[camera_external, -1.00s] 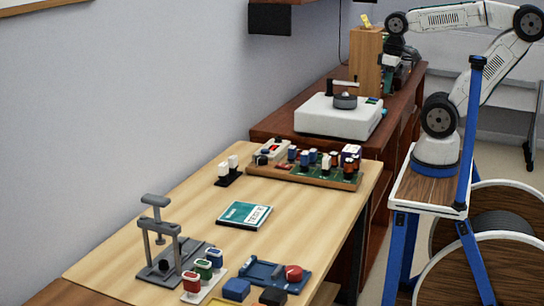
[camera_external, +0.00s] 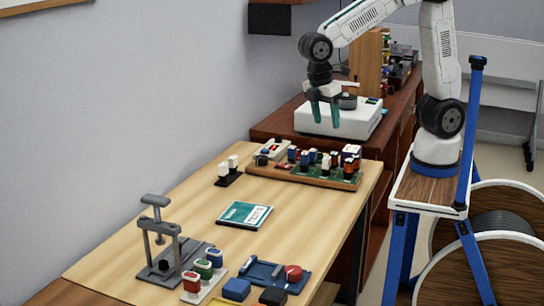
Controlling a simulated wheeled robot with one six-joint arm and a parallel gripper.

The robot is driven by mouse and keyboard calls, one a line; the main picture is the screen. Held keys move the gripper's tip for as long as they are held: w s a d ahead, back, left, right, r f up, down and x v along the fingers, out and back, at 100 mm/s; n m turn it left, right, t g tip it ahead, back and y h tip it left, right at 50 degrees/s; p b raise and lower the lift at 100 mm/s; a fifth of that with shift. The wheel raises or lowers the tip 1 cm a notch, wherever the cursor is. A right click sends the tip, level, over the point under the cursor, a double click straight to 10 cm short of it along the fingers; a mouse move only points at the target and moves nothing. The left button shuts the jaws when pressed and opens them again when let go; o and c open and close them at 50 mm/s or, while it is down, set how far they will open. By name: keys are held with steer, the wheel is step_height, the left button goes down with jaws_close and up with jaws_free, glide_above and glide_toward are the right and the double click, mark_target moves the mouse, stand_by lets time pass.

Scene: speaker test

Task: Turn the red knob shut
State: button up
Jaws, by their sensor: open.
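A red round knob (camera_external: 294,272) sits at the right end of a blue fixture (camera_external: 262,270) near the front edge of the light wooden table. Its turned position is too small to tell. My gripper (camera_external: 326,122) has two green fingers pointing down, apart and empty. In the picture it overlaps the white box at the back, well away from the knob. Nothing visible is between the fingers but the background.
A board with several small coloured parts (camera_external: 258,166) lies along the table's back. A white box (camera_external: 352,122) stands behind it. A teal booklet (camera_external: 243,214) lies mid-table. A grey press (camera_external: 160,235) and coloured blocks (camera_external: 237,289) are near the knob. Bare wood surrounds the booklet.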

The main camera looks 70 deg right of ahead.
steer(key=a+f+n, duration=0.3)
steer(key=a+n, duration=0.1)
steer(key=a, duration=0.4)
steer(key=a+f+n, duration=0.3)
steer(key=a+f, duration=0.1)
steer(key=a, duration=0.5)
steer(key=n+t, duration=0.1)
steer(key=n, duration=1.4)
glide_above(292, 269)
steer(key=s+d, duration=0.1)
steer(key=d, duration=0.1)
step_height(292, 269, down, 10)
steer(key=shift+d+f, duration=0.1)
steer(key=a+r+n, duration=0.1)
steer(key=w+a+r+n+y, duration=0.1)
steer(key=shift+a+r+n+t, duration=0.15)
steer(key=shift+r+n+t, duration=0.15)
steer(key=shift+n, duration=0.1)
steer(key=shift+f+n, duration=0.15)
steer(key=shift+n, duration=0.65)
steer(key=shift+f, duration=0.2)
step_height(292, 269, down, 7)
steer(key=shift+f, duration=0.15)
